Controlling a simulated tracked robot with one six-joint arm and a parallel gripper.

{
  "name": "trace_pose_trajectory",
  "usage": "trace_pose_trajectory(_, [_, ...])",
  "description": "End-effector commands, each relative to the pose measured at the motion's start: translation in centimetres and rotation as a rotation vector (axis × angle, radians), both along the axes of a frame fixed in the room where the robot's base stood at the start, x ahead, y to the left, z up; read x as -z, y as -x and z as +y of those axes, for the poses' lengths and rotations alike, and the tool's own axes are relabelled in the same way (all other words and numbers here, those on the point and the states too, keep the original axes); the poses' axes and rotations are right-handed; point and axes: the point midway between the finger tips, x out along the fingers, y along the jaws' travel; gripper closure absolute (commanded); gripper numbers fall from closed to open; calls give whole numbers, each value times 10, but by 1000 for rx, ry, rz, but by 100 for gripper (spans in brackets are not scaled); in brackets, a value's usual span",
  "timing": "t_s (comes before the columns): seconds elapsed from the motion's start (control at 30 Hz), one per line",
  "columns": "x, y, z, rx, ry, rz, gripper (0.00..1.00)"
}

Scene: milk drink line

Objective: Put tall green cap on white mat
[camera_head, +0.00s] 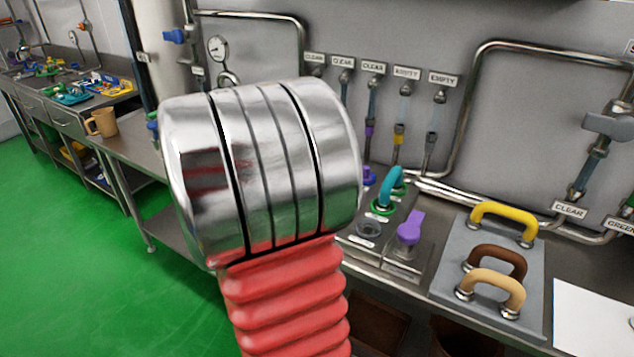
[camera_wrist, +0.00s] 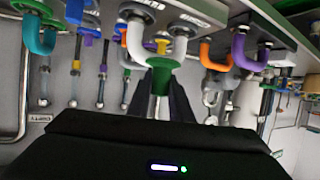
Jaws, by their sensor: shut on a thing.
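In the wrist view my gripper (camera_wrist: 162,80) is shut on the tall green cap (camera_wrist: 162,64). The cap's wide green end shows between and beyond the fingertips, with a pale narrow stem between the fingers. In the head view the gripper and cap are not visible; my large metal arm joint and red ribbed sleeve fill the middle. The white mat (camera_head: 592,318) lies flat on the counter at the lower right of the head view, cut off by the frame edge. No mat can be made out in the wrist view.
A grey board (camera_head: 455,262) with yellow, brown and tan handles lies left of the mat. A fixture with a teal handle (camera_head: 392,188) and purple valve (camera_head: 410,230) stands further left. Labelled pipes (camera_head: 407,100) line the wall.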

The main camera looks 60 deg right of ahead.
Motion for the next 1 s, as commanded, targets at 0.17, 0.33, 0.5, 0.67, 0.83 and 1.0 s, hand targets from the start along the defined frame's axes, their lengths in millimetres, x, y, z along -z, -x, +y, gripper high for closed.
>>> trace_pose_trajectory(0.17, [5,-67,53,-206,-2,2,100])
trace_pose_trajectory(0.33, [11,-120,111,-394,-2,2,100])
trace_pose_trajectory(0.5, [18,-163,176,-581,-2,2,100])
trace_pose_trajectory(0.67, [27,-194,242,-755,-2,3,100])
trace_pose_trajectory(0.83, [39,-216,317,-939,-3,3,100])
trace_pose_trajectory(1.0, [50,-226,392,-1118,-2,1,100])
